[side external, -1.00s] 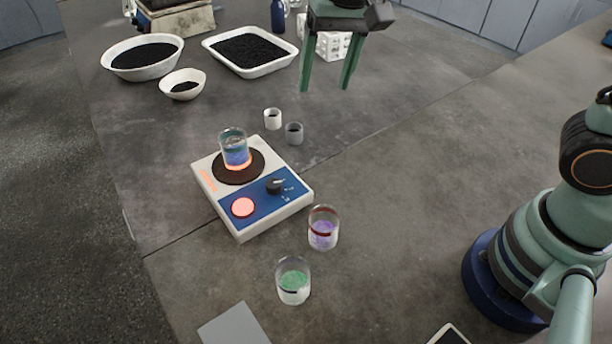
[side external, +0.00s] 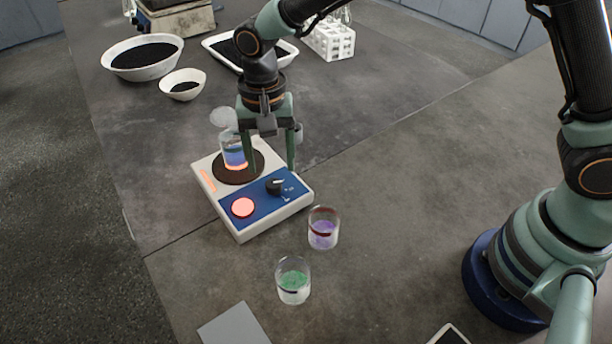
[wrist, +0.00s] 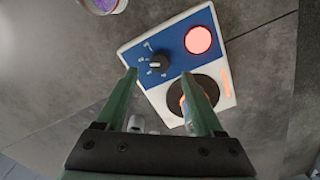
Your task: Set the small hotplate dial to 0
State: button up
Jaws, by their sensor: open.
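The small hotplate (side external: 238,232) is a white box with a blue front panel. Its black dial (side external: 275,186) sits on that panel with white marks around it; it also shows in the wrist view (wrist: 158,61). I cannot read the marks. A round light on the panel (side external: 242,207) glows red-orange. A beaker of blue liquid (side external: 234,152) stands on the dark round plate (side external: 226,176), with a pale puff above it. My gripper (side external: 272,170) is open and empty, pointing down above the hotplate's back right part, behind the dial. Its fingers (wrist: 160,80) do not touch the dial.
A beaker with purple contents (side external: 323,230) and one with green contents (side external: 293,282) stand in front of the hotplate. Black-filled white bowls (side external: 143,73) and a white rack (side external: 332,42) are at the back.

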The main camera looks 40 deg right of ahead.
aim_at(273, 183)
jog(key=shift+f, duration=2.5)
grip_shut()
